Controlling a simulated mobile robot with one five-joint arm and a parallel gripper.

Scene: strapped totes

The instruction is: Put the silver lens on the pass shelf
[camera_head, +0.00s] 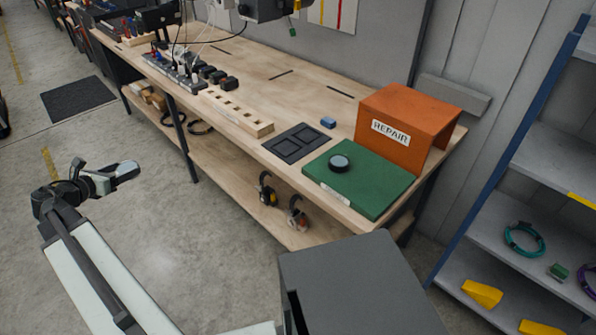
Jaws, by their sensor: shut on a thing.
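My gripper (112,176) is at the left, held out over the open floor and well away from the bench. It is shut on a small silver-grey rounded piece (128,169), which looks like the silver lens; the jaws hide part of it. A dark round lens with a pale bluish top (339,162) lies on the green mat (375,190) at the near end of the bench. No shelf in view carries a readable pass label. A blue-framed rack with grey shelves (540,165) stands at the right.
An orange box marked REPAIR (440,110) stands behind the mat. A black two-pocket tray (295,143), a blue piece (328,122) and a slotted wooden block (236,113) are on the bench. Yellow wedges and cable coils lie on the rack.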

